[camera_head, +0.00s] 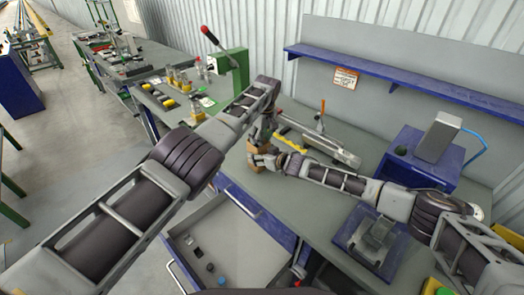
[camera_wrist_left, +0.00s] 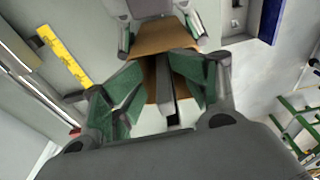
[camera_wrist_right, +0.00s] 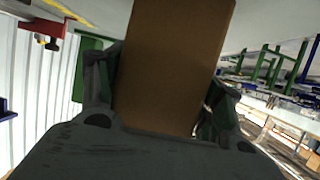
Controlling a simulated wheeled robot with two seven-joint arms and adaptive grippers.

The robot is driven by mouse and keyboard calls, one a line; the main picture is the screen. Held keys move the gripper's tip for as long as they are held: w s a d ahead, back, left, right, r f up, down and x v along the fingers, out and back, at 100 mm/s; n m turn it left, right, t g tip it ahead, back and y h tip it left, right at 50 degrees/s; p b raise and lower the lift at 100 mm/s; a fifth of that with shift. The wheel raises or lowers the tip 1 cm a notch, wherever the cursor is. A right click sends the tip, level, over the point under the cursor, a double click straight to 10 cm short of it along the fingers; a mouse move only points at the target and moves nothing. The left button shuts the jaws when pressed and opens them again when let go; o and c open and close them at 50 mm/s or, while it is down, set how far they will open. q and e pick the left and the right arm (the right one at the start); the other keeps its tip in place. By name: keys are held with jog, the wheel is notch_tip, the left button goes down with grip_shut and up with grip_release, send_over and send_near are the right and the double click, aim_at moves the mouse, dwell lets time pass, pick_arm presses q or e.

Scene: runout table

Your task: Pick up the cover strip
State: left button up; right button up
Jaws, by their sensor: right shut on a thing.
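My right gripper (camera_wrist_right: 165,110) is shut on a brown flat-sided block (camera_wrist_right: 172,60), which fills the middle of the right wrist view. The block also shows in the head view (camera_head: 254,149) and in the left wrist view (camera_wrist_left: 160,38). My left gripper (camera_wrist_left: 160,85) has its green-padded fingers apart on either side of the block's near part, close to my right gripper. A narrow grey bar (camera_wrist_left: 165,90) shows between these fingers; I cannot tell whether they touch it. I cannot make out for certain which thing is the cover strip.
A yellow marked strip (camera_wrist_left: 64,55) lies on the table beside a long grey rail (camera_head: 335,150). A green press (camera_head: 232,72) with a red-knobbed lever stands behind. A blue stand (camera_head: 418,158) is at right. An open drawer (camera_head: 225,245) with small parts juts out in front.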

pick_arm(q)
jog(key=shift+s+a+f, duration=0.2)
jog(key=shift+a+f, duration=0.2)
jog(key=shift+f, duration=0.3)
jog(key=c, duration=0.3)
pick_arm(e)
jog(key=shift+w+a+r, duration=0.15)
jog(key=shift+w+r, duration=0.15)
jog(key=shift+r, duration=0.2)
pick_arm(q)
jog(key=shift+c, duration=0.6)
jog(key=shift+s, duration=0.1)
jog(key=shift+c, duration=1.8)
jog(key=shift+d, duration=0.2)
pick_arm(e)
jog(key=shift+f, duration=0.1)
pick_arm(q)
jog(key=shift+d+r, duration=0.15)
jog(key=shift+r, duration=0.15)
pick_arm(e)
jog(key=shift+s+a, duration=0.1)
